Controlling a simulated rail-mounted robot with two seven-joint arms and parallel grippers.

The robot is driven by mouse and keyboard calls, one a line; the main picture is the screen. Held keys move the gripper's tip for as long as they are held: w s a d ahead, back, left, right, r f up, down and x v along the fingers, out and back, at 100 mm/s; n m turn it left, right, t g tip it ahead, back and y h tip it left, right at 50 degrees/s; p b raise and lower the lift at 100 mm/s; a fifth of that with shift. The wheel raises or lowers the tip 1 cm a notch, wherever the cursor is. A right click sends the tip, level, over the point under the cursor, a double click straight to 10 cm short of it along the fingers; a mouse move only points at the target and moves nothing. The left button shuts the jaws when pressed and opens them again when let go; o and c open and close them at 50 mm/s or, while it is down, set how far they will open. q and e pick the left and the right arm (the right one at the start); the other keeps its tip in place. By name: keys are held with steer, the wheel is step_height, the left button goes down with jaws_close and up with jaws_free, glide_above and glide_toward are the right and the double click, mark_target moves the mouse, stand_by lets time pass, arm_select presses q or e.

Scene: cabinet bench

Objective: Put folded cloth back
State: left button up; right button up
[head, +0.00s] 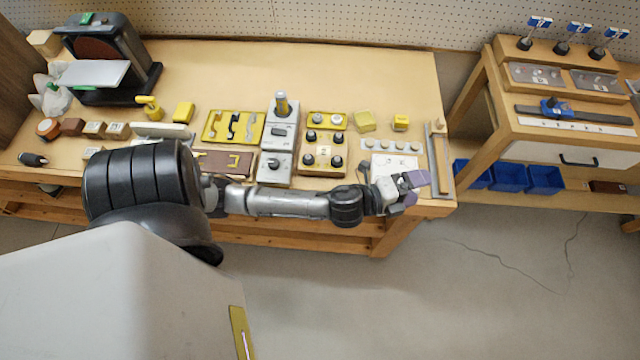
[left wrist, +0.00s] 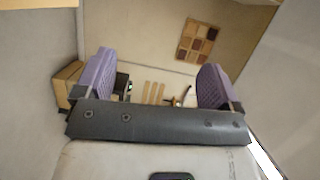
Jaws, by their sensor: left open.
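My left gripper (head: 413,188) has purple-padded fingers and reaches along the front edge of the wooden bench (head: 395,70), near its right corner. In the left wrist view the two pads stand wide apart with nothing held between them, so the left gripper (left wrist: 157,80) is open and empty. I cannot clearly identify a folded cloth in either view. My right gripper is not in view.
Yellow tool trays (head: 233,127), a grey block with a knob (head: 275,160) and several small items crowd the bench front. A black machine (head: 140,60) stands back left. At right is a side table (head: 560,125) with blue bins (head: 545,179) below. The bench's back right is clear.

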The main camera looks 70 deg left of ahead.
arm_select(q)
steer(key=s+d+f+n+g, duration=0.1)
steer(key=s+f+n+g, duration=0.2)
steer(key=s, duration=0.5)
steer(key=s+d+f+n+g, duration=0.1)
steer(key=s+f+n+g, duration=0.3)
steer(key=s+n+g, duration=0.2)
steer(key=s+d+f+n+g, duration=0.1)
steer(key=s+f+n+g, duration=0.3)
steer(key=s, duration=0.6)
steer(key=n+g, duration=0.1)
steer(key=n, duration=0.1)
steer(key=shift+d+n, duration=0.2)
steer(key=shift+n, duration=0.2)
steer(key=shift+w, duration=0.1)
stand_by(4.9)
